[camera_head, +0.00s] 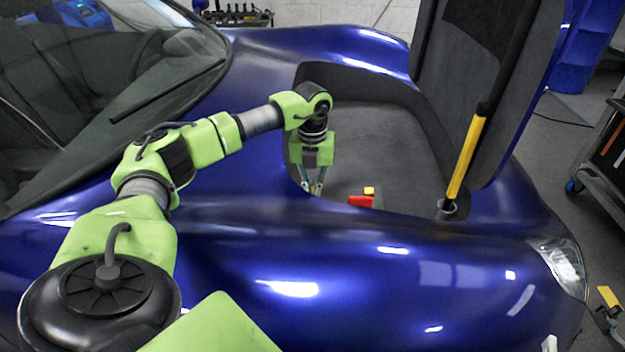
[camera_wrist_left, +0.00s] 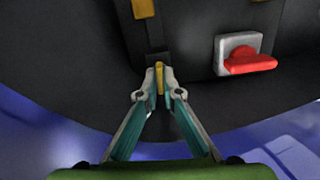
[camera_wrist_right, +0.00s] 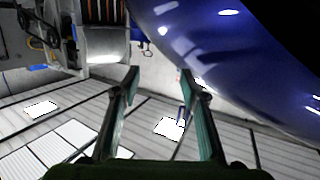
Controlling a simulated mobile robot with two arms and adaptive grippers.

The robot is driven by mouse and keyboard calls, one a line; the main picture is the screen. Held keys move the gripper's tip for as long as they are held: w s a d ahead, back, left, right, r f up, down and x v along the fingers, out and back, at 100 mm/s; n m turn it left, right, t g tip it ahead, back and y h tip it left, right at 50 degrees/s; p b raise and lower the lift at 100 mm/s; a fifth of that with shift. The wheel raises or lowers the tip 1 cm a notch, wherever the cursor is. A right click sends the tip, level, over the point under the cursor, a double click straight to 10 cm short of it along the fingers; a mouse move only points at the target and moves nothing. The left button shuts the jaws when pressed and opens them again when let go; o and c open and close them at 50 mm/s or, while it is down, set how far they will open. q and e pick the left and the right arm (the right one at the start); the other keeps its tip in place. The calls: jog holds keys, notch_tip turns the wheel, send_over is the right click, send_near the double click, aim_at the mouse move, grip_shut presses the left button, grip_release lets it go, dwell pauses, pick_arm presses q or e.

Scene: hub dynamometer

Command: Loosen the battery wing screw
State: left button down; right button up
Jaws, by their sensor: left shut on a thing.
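My left gripper (camera_head: 316,189) reaches down into the open front compartment of the blue car. In the left wrist view, its fingertips (camera_wrist_left: 160,84) are shut on a small yellow wing screw (camera_wrist_left: 160,70), which stands at the end of a dark strap. The fingers hide the screw's lower part. The battery itself is hard to make out against the dark lining. My right gripper (camera_wrist_right: 160,78) is open and empty, away from the compartment, above the floor beside the car body.
A red handle on a grey-white base (camera_wrist_left: 243,52) sits close to the right of my left fingers; its red part (camera_head: 360,201) also shows in the head view. A trolley (camera_head: 606,165) stands at right.

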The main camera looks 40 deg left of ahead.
aim_at(312, 195)
pick_arm(q)
jog(key=shift+n+p, duration=0.6)
pick_arm(e)
jog(key=s+d+f+g+h, duration=0.1)
jog(key=s+f+g, duration=0.3)
jog(key=f, duration=0.4)
jog(key=shift+d, duration=0.5)
pick_arm(q)
jog(key=shift+a, duration=0.1)
jog(key=c, duration=2.2)
grip_release()
jog(key=shift+r, duration=0.1)
pick_arm(e)
jog(key=shift+w+r, duration=0.1)
pick_arm(q)
notch_tip(312, 195, up, 12)
jog(key=shift+f, duration=0.1)
